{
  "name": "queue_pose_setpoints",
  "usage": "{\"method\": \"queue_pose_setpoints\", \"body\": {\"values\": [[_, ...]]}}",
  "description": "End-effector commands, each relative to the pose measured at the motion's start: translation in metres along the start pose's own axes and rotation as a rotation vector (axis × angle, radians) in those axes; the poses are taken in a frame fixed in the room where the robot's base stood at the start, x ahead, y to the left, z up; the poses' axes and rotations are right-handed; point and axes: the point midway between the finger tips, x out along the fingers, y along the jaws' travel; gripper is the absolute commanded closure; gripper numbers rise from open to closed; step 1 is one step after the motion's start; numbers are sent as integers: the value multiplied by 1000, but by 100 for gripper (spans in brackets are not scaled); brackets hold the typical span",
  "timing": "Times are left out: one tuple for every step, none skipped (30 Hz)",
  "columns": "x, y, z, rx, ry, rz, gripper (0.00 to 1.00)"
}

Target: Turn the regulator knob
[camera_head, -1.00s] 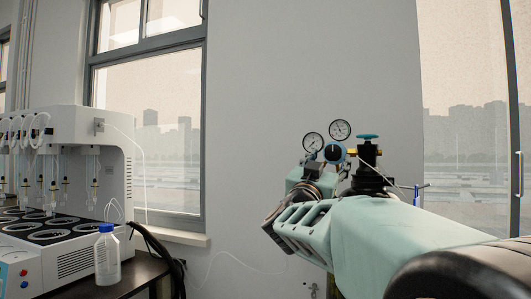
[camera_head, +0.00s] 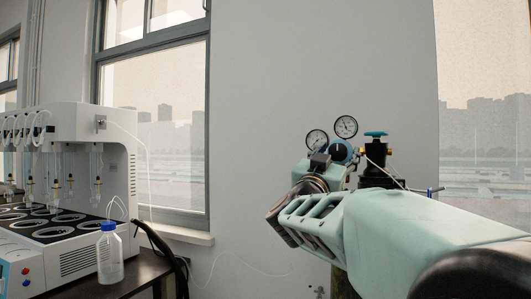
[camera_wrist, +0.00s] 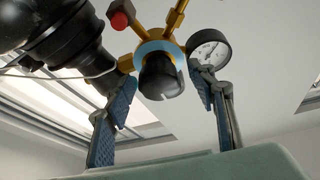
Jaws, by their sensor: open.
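The regulator knob is a black cylinder with a blue ring behind it. In the head view, the knob (camera_head: 337,151) sits below and between two round gauges, on the regulator above my wrist. In the wrist view, the knob (camera_wrist: 160,76) faces me on a brass body. My gripper (camera_wrist: 164,88) is open, with one finger on each side of the knob. The knob appears between the fingertips, apart from both; the depth between them is hard to tell. In the head view my forearm and wrist hide most of the gripper.
One gauge (camera_wrist: 209,50) shows close behind the right fingertip. A black valve with a teal handwheel (camera_head: 376,134) stands right of the regulator. A white distiller (camera_head: 66,140) and a blue-capped bottle (camera_head: 109,258) are on the left table. The wall between is clear.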

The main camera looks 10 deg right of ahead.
Motion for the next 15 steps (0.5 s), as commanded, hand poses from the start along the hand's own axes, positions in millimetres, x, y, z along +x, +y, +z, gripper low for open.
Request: {"method": "queue_pose_setpoints", "body": {"values": [[0, 0, 0, 0, 0, 0, 49], [0, 0, 0, 0, 0, 0, 49], [0, 0, 0, 0, 0, 0, 49], [0, 0, 0, 0, 0, 0, 49], [0, 0, 0, 0, 0, 0, 49], [0, 0, 0, 0, 0, 0, 49], [0, 0, 0, 0, 0, 0, 49], [0, 0, 0, 0, 0, 0, 49], [0, 0, 0, 0, 0, 0, 51], [0, 0, 0, 0, 0, 0, 54], [0, 0, 0, 0, 0, 0, 58], [0, 0, 0, 0, 0, 0, 62], [0, 0, 0, 0, 0, 0, 65], [0, 0, 0, 0, 0, 0, 69], [0, 0, 0, 0, 0, 0, 73]]}}
